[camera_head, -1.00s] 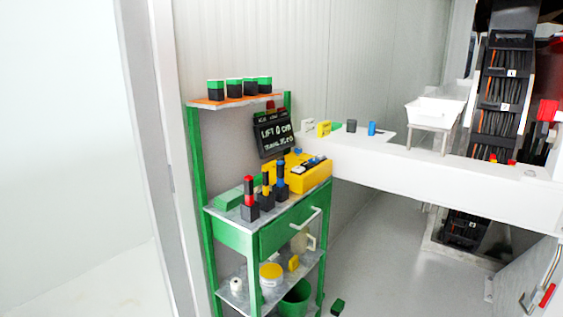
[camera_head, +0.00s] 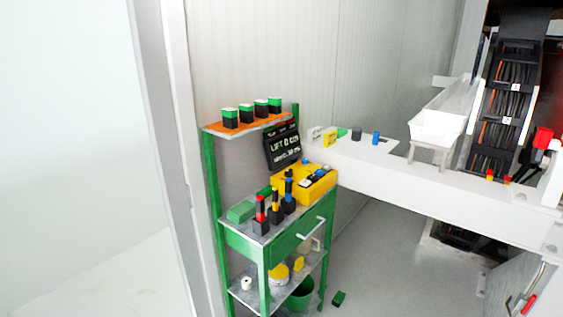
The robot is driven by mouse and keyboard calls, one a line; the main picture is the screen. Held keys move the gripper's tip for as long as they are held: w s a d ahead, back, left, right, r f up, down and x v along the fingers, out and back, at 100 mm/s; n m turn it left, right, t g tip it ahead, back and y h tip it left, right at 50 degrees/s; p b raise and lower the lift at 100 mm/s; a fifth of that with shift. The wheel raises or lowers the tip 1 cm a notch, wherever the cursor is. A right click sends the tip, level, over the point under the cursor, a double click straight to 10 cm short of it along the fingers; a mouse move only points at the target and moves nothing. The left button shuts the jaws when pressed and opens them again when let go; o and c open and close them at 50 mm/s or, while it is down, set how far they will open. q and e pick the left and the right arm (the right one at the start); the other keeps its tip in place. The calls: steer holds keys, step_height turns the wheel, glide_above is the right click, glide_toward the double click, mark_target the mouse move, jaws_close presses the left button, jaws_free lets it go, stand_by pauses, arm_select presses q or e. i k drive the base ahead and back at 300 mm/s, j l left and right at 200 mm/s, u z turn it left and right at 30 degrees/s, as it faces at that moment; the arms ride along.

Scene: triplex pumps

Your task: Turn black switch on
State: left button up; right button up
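No part clearly reads as the black switch; it is too small to tell apart at this distance. A small black block (camera_head: 356,134) stands on the white beam (camera_head: 430,185), between a green block and a blue piece (camera_head: 376,138). A red-topped part with a dark lower section (camera_head: 542,138) shows at the right edge. Neither of my grippers is in view, so their state does not show.
A green rack (camera_head: 211,185) at centre left holds black-and-green blocks, a dark sign (camera_head: 283,148), a yellow case (camera_head: 318,188) and upright tools. A green bin (camera_head: 299,297) is on its lower shelf. Grey floor (camera_head: 375,265) is open below the beam. A pale wall edge stands left.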

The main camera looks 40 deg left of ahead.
mark_target(287, 174)
steer(key=i+u, duration=0.3)
steer(key=u, duration=0.15)
steer(key=i+u, duration=0.45)
steer(key=i+l+u, duration=0.1)
steer(key=u, duration=0.4)
steer(key=i+l+u, duration=0.3)
steer(key=u, duration=0.15)
steer(key=i+l+u, duration=0.25)
steer(key=u, duration=0.2)
steer(key=l, duration=0.1)
